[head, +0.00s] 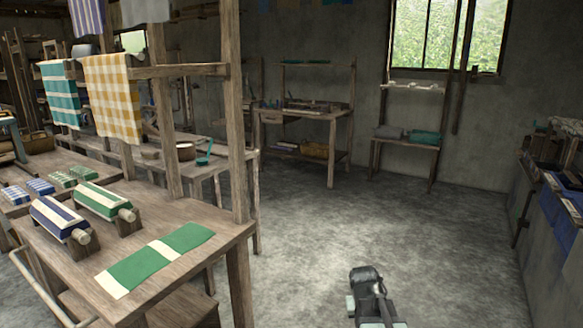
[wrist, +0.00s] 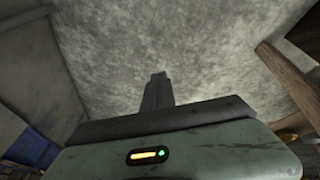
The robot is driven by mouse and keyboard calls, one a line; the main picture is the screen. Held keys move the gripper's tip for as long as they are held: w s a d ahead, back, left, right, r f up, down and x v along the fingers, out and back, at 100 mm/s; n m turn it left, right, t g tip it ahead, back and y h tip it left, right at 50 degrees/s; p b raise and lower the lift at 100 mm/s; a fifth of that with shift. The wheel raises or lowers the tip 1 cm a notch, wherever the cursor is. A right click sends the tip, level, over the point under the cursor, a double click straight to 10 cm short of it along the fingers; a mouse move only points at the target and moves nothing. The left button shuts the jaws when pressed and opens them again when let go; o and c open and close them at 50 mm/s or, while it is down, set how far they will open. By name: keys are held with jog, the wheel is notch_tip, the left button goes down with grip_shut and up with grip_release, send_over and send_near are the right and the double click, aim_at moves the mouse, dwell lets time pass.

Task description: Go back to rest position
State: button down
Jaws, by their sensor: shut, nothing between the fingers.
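My gripper (wrist: 159,78) shows in the wrist view as dark fingers pressed together beyond a grey-green housing with an orange and a green light. It is shut and empty, with bare grey floor (wrist: 210,50) behind it. In the head view, part of my arm shows at the bottom, right of centre, over open floor (head: 300,255). It is apart from the tables, and the fingertips cannot be made out there.
At left, a wooden table (head: 215,248) holds a green-and-cream cloth (head: 155,260) and striped rolls (head: 105,201). A post (head: 237,110) rises at its edge. The middle floor is clear.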

jog(key=s+a+f+n+g+y, duration=0.1)
jog(key=s+a+g+y, duration=0.2)
jog(key=s+a, duration=0.6)
notch_tip(320, 180, up, 27)
jog(key=p, duration=2.7)
jog(key=shift+s+f, duration=0.15)
jog(key=shift+s, duration=0.05)
